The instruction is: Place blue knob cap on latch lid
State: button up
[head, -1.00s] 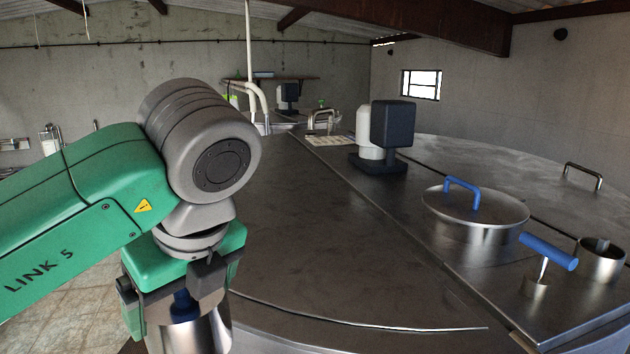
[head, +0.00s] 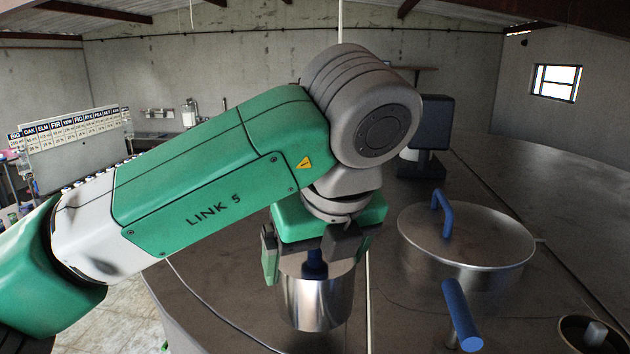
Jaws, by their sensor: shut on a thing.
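My gripper (head: 313,262) is shut on the blue knob of the blue knob cap (head: 317,303), a shiny steel cylinder. The cap hangs upright under my gripper, in front of the tank top; its height above it I cannot tell. A round steel lid (head: 478,240) with an arched blue handle (head: 440,213) stands on the tank to the right of the cap. Nearer, a blue bar handle (head: 460,312) rises at the lower right. No label shows which part is the latch lid. My gripper hides part of the knob.
A dark box-shaped unit (head: 434,122) stands on the tank behind the round lid. A short open steel neck (head: 592,335) is at the lower right corner. A labelled board (head: 72,150) stands far left. The tank top (head: 235,300) left of the cap is bare.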

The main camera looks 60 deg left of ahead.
jog(key=shift+w+a+f+p, duration=0.6)
jog(key=shift+a+f+p, duration=0.25)
jog(key=shift+a, duration=1.6)
jog(key=shift+w+a+f+p, duration=0.55)
jog(key=shift+a+f+p, duration=0.3)
jog(key=shift+a, duration=1.55)
jog(key=shift+w+a+f+p, duration=0.6)
jog(key=shift+a+f+p, duration=0.25)
jog(key=shift+a, duration=1.6)
jog(key=shift+f, duration=0.25)
jog(key=shift+f, duration=0.15)
jog(key=o, duration=0.7)
jog(key=shift+o, duration=0.2)
jog(key=shift+r, duration=0.35)
jog(key=b+v, duration=0.2)
jog(key=v, duration=1)
jog(key=shift+b, duration=0.3)
